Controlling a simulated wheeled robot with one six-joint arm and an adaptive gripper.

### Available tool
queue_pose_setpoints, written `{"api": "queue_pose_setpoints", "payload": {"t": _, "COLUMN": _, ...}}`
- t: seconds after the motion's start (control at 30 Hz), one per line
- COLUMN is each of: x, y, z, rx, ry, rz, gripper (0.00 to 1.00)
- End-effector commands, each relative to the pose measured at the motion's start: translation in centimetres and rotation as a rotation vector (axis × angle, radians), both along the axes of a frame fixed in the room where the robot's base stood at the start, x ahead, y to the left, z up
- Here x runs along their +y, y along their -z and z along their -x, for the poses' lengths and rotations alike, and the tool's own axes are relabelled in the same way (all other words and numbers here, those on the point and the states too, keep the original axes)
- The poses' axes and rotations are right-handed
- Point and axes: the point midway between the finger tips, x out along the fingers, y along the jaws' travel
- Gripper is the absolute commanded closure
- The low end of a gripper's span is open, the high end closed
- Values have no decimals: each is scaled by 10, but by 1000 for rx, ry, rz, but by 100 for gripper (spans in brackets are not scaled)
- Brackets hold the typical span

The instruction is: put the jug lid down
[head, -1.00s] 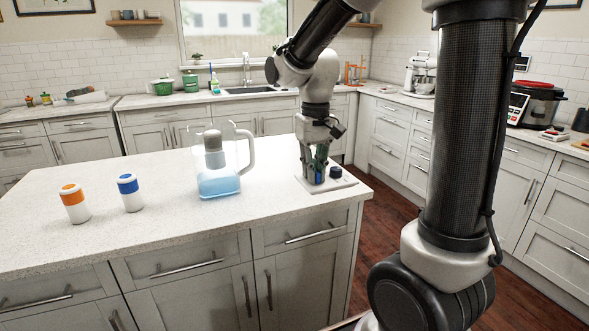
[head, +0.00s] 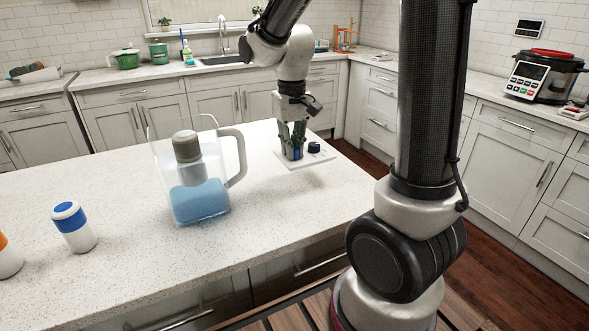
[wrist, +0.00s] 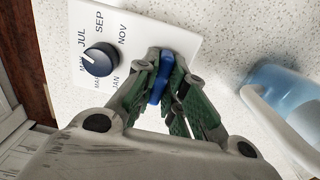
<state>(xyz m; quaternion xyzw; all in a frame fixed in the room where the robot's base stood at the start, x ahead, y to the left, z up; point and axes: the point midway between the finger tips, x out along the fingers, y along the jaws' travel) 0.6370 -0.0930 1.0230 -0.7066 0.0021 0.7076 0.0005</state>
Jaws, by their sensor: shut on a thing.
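The jug lid (head: 318,163) is a flat white plate with a dark blue dial and month letters. It is at the right end of the island counter, near its edge, and looks level; I cannot tell whether it touches the top. In the wrist view the lid (wrist: 124,22) fills the upper left. My gripper (head: 291,154) points down and is shut on a blue upright part of the lid, which shows between the green-padded fingers. The clear jug (head: 204,200) stands open to the left, with blue water and a grey-topped filter inside.
A blue-banded white bottle (head: 74,228) and an orange-banded one (head: 8,258) stand at the left on the island counter (head: 130,265). Bare counter lies between the jug and the lid and in front of them. The floor (head: 490,245) drops away at the right.

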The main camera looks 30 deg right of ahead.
Motion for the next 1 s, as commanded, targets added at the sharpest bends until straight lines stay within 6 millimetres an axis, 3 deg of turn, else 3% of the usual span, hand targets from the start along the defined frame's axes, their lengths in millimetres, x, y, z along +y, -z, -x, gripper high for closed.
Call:
{"api": "queue_pose_setpoints", "payload": {"t": 0.43, "x": 0, "y": 61, "z": 0, "rx": 1, "ry": 0, "rz": 0, "gripper": 100}}
{"api": "queue_pose_setpoints", "payload": {"t": 0.8, "x": 0, "y": 66, "z": 0, "rx": -1, "ry": 0, "rz": 0, "gripper": 100}}
{"api": "queue_pose_setpoints", "payload": {"t": 0.83, "x": 0, "y": 66, "z": 0, "rx": -1, "ry": 0, "rz": 0, "gripper": 84}}
{"api": "queue_pose_setpoints", "payload": {"t": 0.9, "x": 0, "y": 66, "z": 0, "rx": -1, "ry": 0, "rz": 0, "gripper": 72}}
{"api": "queue_pose_setpoints", "payload": {"t": 0.93, "x": 0, "y": 66, "z": 0, "rx": -1, "ry": 0, "rz": 0, "gripper": 66}}
{"api": "queue_pose_setpoints", "payload": {"t": 1.0, "x": 0, "y": 66, "z": 0, "rx": -1, "ry": 0, "rz": 0, "gripper": 66}}
